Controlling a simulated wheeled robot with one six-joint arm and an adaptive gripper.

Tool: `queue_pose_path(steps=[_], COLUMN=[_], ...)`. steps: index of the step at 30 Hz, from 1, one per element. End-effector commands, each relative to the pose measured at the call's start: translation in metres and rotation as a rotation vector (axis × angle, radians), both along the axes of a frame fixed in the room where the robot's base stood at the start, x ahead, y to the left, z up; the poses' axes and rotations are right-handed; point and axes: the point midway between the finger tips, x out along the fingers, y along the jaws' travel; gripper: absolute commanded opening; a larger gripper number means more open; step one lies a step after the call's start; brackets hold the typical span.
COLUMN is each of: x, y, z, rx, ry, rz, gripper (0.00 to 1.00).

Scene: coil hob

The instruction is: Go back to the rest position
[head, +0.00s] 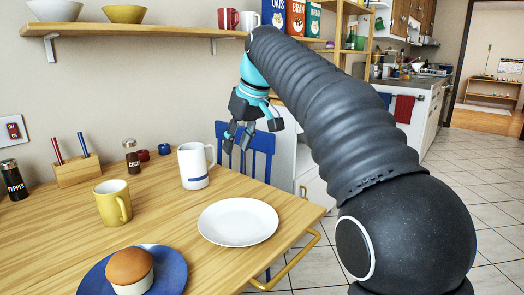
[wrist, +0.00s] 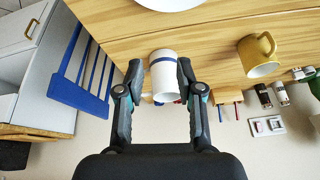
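My gripper (head: 240,138) hangs in the air at the end of my raised arm, near the far edge of the table, up and to the right of a white mug (head: 194,166) in the head view. In the wrist view my gripper (wrist: 160,72) has its two fingers spread wide, with nothing held between them. The white mug with a blue band (wrist: 165,75) shows between the fingertips there, but it stands upright on the table in the head view, apart from the fingers.
The wooden table (head: 170,225) also bears a yellow mug (head: 113,203), a white plate (head: 238,222), a blue plate (head: 90,280) with a cupcake, and shakers. A blue chair (head: 262,140) stands behind it. A wall shelf (head: 130,30) with bowls and boxes runs close to my arm.

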Motion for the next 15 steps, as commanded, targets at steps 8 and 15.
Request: queue_pose_path(steps=[8,15], x=[-0.051,-0.117], y=[-0.059,-0.118], z=[-0.011,-0.047], rx=[-0.003,-0.009], ry=[-0.016,-0.039], rz=[-0.165,-0.339], gripper=[0.37,0.37])
